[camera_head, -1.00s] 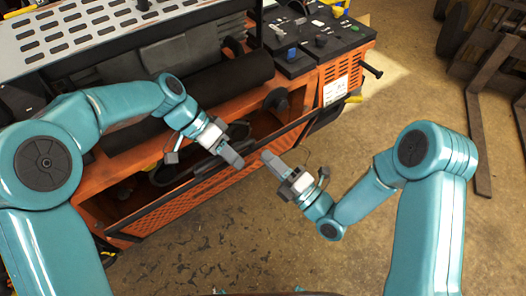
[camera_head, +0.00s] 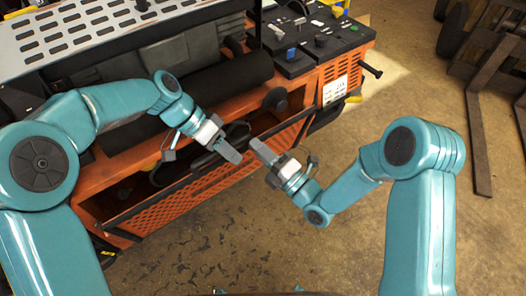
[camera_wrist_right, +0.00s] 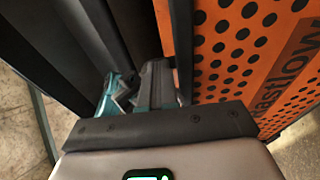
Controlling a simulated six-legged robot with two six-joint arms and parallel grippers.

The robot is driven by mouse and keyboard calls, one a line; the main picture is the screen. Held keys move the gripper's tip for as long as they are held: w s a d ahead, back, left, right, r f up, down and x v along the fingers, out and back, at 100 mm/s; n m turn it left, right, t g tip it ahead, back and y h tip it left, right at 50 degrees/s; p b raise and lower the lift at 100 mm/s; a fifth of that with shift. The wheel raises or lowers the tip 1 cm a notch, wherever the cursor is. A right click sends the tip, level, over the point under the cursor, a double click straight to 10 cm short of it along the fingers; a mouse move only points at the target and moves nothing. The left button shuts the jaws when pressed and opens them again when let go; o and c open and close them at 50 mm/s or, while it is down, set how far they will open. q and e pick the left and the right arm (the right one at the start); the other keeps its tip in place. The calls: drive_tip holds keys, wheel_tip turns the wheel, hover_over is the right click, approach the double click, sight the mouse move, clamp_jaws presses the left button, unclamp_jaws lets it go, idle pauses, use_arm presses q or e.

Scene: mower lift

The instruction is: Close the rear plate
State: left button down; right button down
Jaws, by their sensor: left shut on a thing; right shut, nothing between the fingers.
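The rear plate (camera_head: 190,192) is an orange perforated panel with a dark top rim, low on the machine's side. It leans outward, with an open gap between it and the orange body. In the right wrist view the plate (camera_wrist_right: 250,50) fills the right side, with part of a printed word. My left gripper (camera_head: 232,154) is at the rim near the plate's middle and shut on it; its fingers partly hide the contact. My right gripper (camera_head: 258,148) is shut and empty, close to the rim just right of the left fingertips. I cannot tell if it touches.
The orange machine body (camera_head: 308,80) stands behind the plate, with a black control panel (camera_head: 315,38) on top. A black roll (camera_head: 225,82) lies above the gap. Bare concrete floor (camera_head: 270,235) lies in front. Metal forks (camera_head: 478,140) are at the right.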

use_arm(q)
drive_tip(key=c, duration=1.4)
unclamp_jaws()
drive_tip(key=shift+s+d+g, duration=0.3)
drive_tip(key=shift+s+d, duration=0.3)
drive_tip(key=shift+s, duration=0.15)
use_arm(e)
drive_tip(key=shift+w+a+r, duration=0.1)
drive_tip(key=shift+w+r, duration=0.05)
drive_tip(key=shift+r, duration=0.25)
